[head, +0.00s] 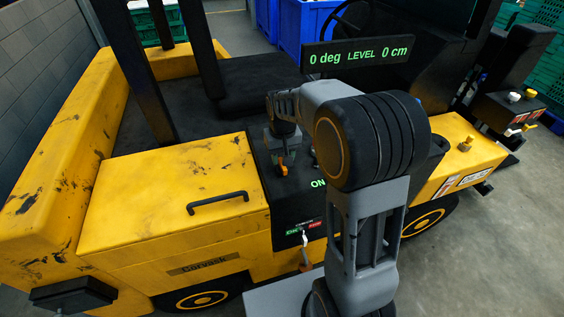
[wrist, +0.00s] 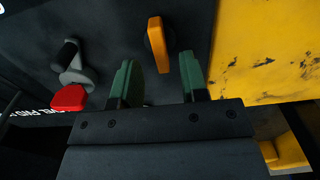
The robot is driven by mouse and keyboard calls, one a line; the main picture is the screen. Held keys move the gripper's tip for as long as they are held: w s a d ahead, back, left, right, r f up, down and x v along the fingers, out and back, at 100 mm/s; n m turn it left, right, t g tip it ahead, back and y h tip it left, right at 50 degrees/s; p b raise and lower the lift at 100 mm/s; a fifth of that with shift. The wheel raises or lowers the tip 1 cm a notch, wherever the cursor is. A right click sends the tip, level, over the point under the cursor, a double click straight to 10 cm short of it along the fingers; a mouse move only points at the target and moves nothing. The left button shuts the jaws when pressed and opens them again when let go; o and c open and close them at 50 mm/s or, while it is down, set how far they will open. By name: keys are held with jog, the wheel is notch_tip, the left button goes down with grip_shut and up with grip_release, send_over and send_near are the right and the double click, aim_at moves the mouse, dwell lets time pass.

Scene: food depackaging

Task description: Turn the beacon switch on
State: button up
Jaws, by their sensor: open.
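An orange lever or switch (wrist: 157,45) stands on the black panel in the wrist view, just beyond and between my open green fingertips. It also shows in the head view (head: 282,169), below my gripper (head: 283,150). My gripper (wrist: 158,66) is empty; I cannot tell whether a finger touches the orange part. No readable label marks it as the beacon switch. A small white toggle (head: 304,238) with green and red labels sits lower on the console. Green "ON" text (head: 317,183) shows on the console, partly hidden by my arm.
A red-tipped lever (wrist: 68,98) and a dark grey handle (wrist: 72,65) stand left of my fingers. The yellow truck body (head: 165,195) has a black handle (head: 218,203). A display (head: 357,56) reads "0 deg LEVEL 0 cm". Blue crates (head: 305,25) stand behind.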

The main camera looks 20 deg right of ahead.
aim_at(282, 167)
jog(key=shift+f, duration=1.7)
grip_shut()
